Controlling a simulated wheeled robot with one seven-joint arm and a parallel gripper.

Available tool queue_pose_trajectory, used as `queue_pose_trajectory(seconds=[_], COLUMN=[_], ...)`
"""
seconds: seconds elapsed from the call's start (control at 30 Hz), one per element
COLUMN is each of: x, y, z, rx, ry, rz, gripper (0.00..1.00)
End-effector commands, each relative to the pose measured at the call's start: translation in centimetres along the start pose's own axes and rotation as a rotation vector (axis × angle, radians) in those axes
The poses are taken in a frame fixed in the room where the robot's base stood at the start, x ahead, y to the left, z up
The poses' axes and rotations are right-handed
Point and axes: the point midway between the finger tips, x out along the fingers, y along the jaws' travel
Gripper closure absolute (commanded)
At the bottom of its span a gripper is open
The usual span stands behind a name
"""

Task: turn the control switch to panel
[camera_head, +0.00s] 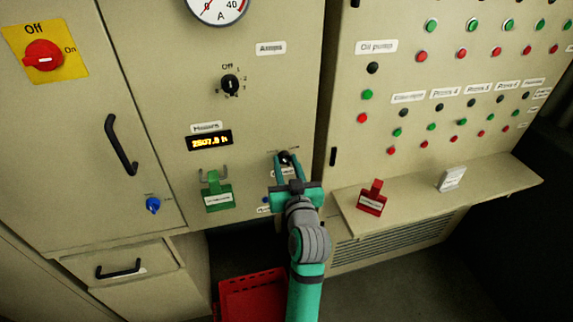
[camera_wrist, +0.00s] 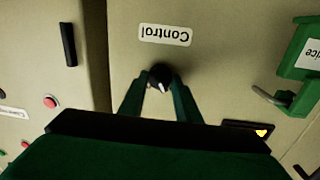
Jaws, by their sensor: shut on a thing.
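The control switch (camera_wrist: 160,74) is a round black knob with a white pointer mark on a beige cabinet front. In the wrist view its mark points down and slightly right. A white label reading "Control" (camera_wrist: 165,35) shows upside down in that view. My gripper (camera_wrist: 161,82) has its two green fingers on either side of the knob and is shut on it. In the head view the switch (camera_head: 285,156) is partly covered by my gripper (camera_head: 286,163), and its surrounding labels are partly hidden and too small to read.
A red tag (camera_head: 372,199) and a pale tag (camera_head: 452,179) stand on the ledge at right. A red box (camera_head: 252,296) is below. Ammeter switch (camera_head: 229,85) and Hours display (camera_head: 209,141) are above left.

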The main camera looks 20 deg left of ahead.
Motion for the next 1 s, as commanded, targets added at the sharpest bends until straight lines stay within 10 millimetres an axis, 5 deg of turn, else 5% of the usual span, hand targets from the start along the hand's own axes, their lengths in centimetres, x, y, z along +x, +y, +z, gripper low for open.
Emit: queue_pose_trajectory(seconds=[1.0], x=[0.0], y=[0.4], z=[-0.04], rx=[0.958], ry=[-0.071], rz=[-0.012], gripper=[0.92])
